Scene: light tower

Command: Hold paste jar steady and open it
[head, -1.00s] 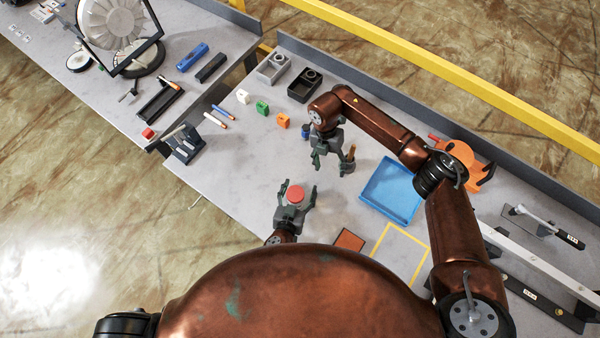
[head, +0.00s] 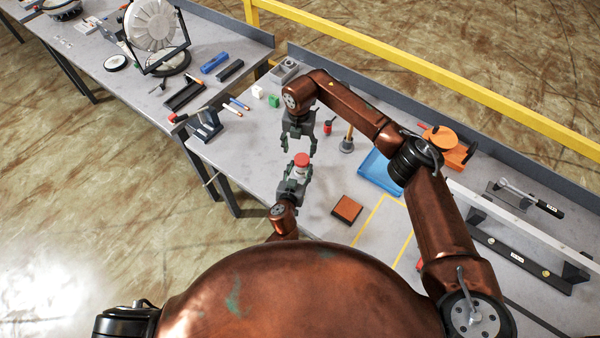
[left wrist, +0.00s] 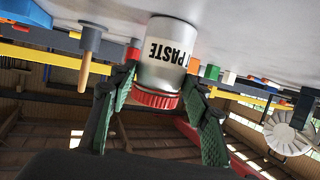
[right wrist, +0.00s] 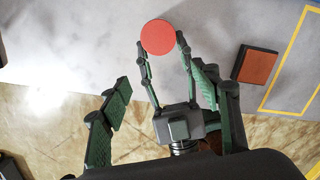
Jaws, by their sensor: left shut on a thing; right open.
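The paste jar (head: 301,170) is white with a red lid (head: 302,159). My left gripper (head: 298,175) is shut on its sides. In the left wrist view the jar (left wrist: 168,55) appears inverted, with PASTE on its label and its red lid (left wrist: 155,99) toward my palm side. I cannot tell whether its base touches the table. My right gripper (head: 300,146) is open and empty, just above and behind the lid in the head view. In the right wrist view the round lid (right wrist: 158,37) lies beyond my open right fingers (right wrist: 160,98), apart from them, and hides the jar body.
A brown-orange square block (head: 347,209) and a yellow taped outline (head: 370,222) lie to the right. A wooden-handled tool (head: 348,139) stands upright near a small red item (head: 327,128). A blue tray (head: 378,172) is partly behind my right arm. Bare table surrounds the jar.

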